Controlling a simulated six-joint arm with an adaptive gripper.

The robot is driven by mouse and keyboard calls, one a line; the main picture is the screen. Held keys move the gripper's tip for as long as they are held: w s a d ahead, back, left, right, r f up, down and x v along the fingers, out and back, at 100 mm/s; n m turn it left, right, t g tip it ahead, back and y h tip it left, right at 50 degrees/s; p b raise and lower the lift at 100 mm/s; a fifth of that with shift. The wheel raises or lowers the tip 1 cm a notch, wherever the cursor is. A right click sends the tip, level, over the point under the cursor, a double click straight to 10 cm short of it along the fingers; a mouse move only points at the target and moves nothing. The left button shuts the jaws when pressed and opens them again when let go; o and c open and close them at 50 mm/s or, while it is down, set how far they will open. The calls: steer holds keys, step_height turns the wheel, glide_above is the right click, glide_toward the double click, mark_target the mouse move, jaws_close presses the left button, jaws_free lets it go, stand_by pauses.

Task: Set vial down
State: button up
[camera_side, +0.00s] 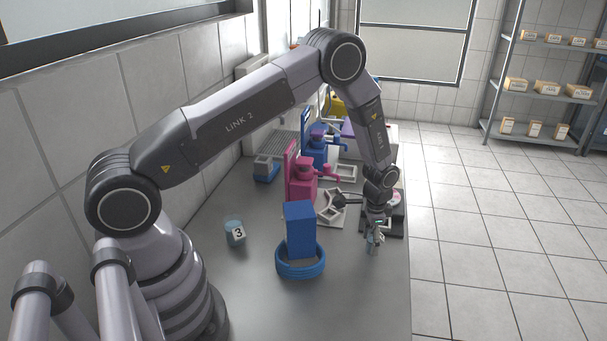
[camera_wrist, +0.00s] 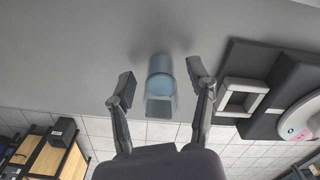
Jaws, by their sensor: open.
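A translucent blue-grey vial (camera_wrist: 160,97) shows in the wrist view, upright on the grey table as far as I can tell. My gripper (camera_wrist: 160,80) is open, with one finger on each side of the vial and a visible gap on both sides. In the side view my gripper (camera_side: 375,242) is low over the table near its right edge; the vial there is too small and covered to make out clearly. A second blue vial marked 3 (camera_side: 235,233) stands apart on the table at the left.
A blue block (camera_side: 300,230) stands in a blue ring (camera_side: 300,267) left of my gripper. A pink device (camera_side: 302,188) and a blue device (camera_side: 319,152) stand farther back. A dark holder (camera_wrist: 268,85) with a white disc lies close by. The table (camera_side: 345,300) in front is clear.

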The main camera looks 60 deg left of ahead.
steer(key=s+r+n+t, duration=0.1)
steer(key=s+r, duration=0.2)
steer(key=r, duration=0.8)
steer(key=s+a+r+t, duration=0.1)
steer(key=s+r, duration=0.2)
steer(key=r, duration=0.7)
steer(key=s+r+n, duration=0.1)
steer(key=s+r, duration=0.2)
steer(key=r, duration=0.8)
steer(key=s+a+r+n+t, duration=0.1)
steer(key=s+r, duration=0.2)
steer(key=s, duration=0.8)
steer(key=s+r+n+t, duration=0.1)
steer(key=s+r, duration=0.3)
steer(key=s, duration=0.7)
steer(key=shift+s+a+r+n+t, duration=0.3)
steer(key=shift+a+t, duration=0.1)
steer(key=shift+t, duration=0.4)
steer(key=shift+w, duration=0.1)
